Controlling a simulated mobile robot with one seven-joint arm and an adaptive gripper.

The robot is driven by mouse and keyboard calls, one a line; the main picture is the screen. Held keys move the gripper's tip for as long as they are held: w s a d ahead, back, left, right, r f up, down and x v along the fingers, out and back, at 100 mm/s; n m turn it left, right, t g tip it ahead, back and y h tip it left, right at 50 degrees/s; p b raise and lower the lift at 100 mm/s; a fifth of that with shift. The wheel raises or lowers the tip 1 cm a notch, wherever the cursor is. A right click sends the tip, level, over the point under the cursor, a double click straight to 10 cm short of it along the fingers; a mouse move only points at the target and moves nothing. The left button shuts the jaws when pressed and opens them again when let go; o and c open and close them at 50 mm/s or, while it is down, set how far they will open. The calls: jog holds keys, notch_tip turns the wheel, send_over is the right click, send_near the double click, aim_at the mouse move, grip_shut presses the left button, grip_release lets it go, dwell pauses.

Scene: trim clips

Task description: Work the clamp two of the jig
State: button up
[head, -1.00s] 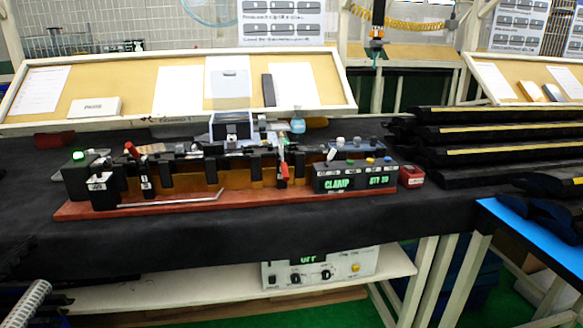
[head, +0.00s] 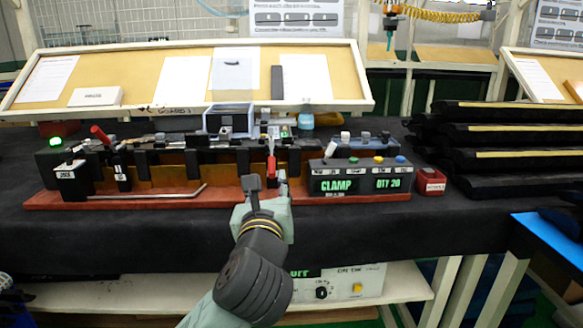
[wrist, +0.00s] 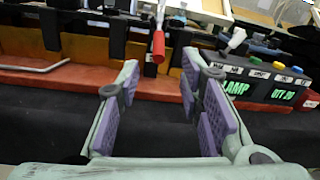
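The jig is a long red base (head: 240,199) with black posts and an amber strip, on a black-covered table. A clamp with a red handle (head: 271,168) hanging straight down stands right of its middle; the handle also shows in the wrist view (wrist: 158,46). Another red handle (head: 101,135) at the left end leans up and to the left. I cannot read which clamp is number two. My gripper (head: 266,182) is open and empty, in front of and below the hanging handle. In the wrist view its purple-padded fingers (wrist: 164,92) point toward the jig, apart from the handle.
A control box (head: 352,178) reading CLAMP and QTY 20 sits on the jig's right, with a small red bin (head: 430,182) beside it. A bent metal rod (head: 150,195) lies along the front left. Black trim parts (head: 510,135) are stacked at right. A green lamp (head: 56,141) glows at left.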

aim_at(271, 170)
jog(key=w+p, duration=0.1)
jog(key=w, duration=0.2)
jog(key=w+p, duration=0.2)
jog(key=w, duration=0.2)
jog(key=w+p, duration=0.1)
jog(key=w, duration=0.2)
jog(key=shift+w+d+p, duration=0.25)
jog(key=shift+p, duration=0.05)
jog(key=shift+c, duration=0.6)
grip_shut()
jog(key=shift+r, duration=0.1)
